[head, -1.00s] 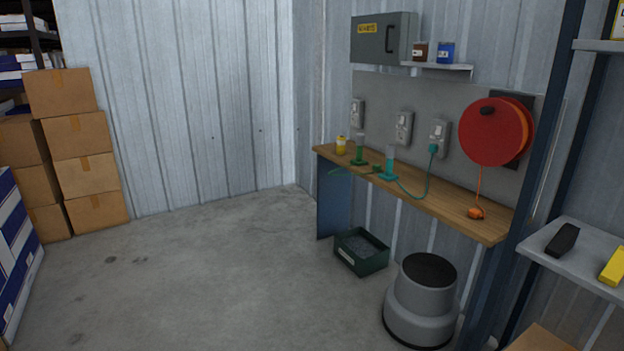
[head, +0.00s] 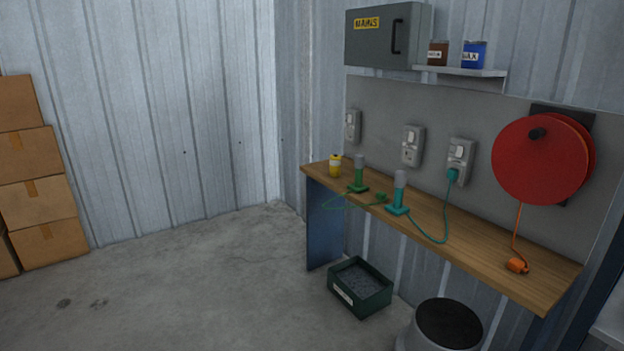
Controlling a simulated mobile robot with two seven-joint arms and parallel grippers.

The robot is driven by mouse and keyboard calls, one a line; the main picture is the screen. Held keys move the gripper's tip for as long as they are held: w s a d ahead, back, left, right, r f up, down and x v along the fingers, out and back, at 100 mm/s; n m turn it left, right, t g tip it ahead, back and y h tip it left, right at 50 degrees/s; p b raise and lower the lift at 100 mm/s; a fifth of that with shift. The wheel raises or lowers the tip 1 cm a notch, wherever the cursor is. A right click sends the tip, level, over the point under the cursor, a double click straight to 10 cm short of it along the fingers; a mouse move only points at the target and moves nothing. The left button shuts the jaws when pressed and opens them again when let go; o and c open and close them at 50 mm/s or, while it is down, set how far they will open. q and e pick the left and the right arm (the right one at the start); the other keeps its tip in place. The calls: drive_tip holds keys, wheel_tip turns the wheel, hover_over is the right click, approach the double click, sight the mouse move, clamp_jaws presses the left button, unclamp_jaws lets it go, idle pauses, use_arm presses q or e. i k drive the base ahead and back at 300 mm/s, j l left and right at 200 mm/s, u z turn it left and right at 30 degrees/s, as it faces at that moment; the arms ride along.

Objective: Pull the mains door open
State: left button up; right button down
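The mains box (head: 374,42) is a grey cabinet high on the corrugated wall, at the top right of the head view. Its door carries a yellow label (head: 367,23) reading "MAINS" and a black vertical handle (head: 397,36) near the right side of its front. The door appears shut against the box. Neither of my grippers shows in the head view.
A wooden bench (head: 460,236) runs below the box. It holds two corded tools and a yellow bottle (head: 335,166). A shelf (head: 470,71) with two tins adjoins the box.

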sight(384, 36)
drive_tip(key=i+j+z, duration=0.1)
drive_tip(key=i+z, duration=0.2)
drive_tip(key=i, duration=0.15)
drive_tip(key=i+j+z, duration=0.6)
drive_tip(key=i+z, duration=0.2)
drive_tip(key=i+j+z, duration=0.3)
drive_tip(key=z, duration=0.15)
drive_tip(key=i+j+z, duration=0.25)
drive_tip(key=j+z, duration=0.2)
